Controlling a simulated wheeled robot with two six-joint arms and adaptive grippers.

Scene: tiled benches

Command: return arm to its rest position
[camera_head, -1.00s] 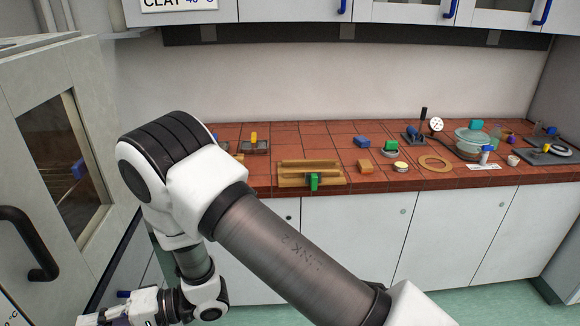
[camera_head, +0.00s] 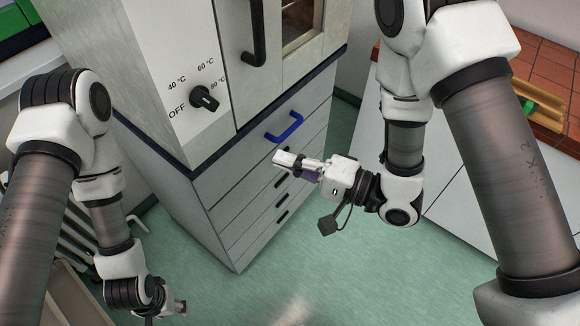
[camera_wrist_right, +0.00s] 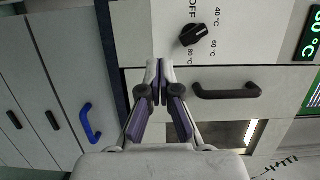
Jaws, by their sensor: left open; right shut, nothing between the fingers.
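My right arm comes in from the right in the head view. Its gripper (camera_head: 283,158) is shut and empty, held in front of a grey oven cabinet (camera_head: 175,60). In the right wrist view the two fingertips (camera_wrist_right: 160,66) meet with nothing between them, and the oven's knob and handle lie beyond. My left arm hangs down at the left of the head view. Its gripper (camera_head: 180,306) is low at the bottom, mostly hidden behind its wrist, and holds nothing that I can see.
A drawer unit (camera_head: 235,215) with a blue handle (camera_head: 284,128) stands under the oven; the handle also shows in the right wrist view (camera_wrist_right: 88,122). A red tiled bench (camera_head: 545,70) with a wooden piece is at the right. Green floor (camera_head: 370,270) is free in front.

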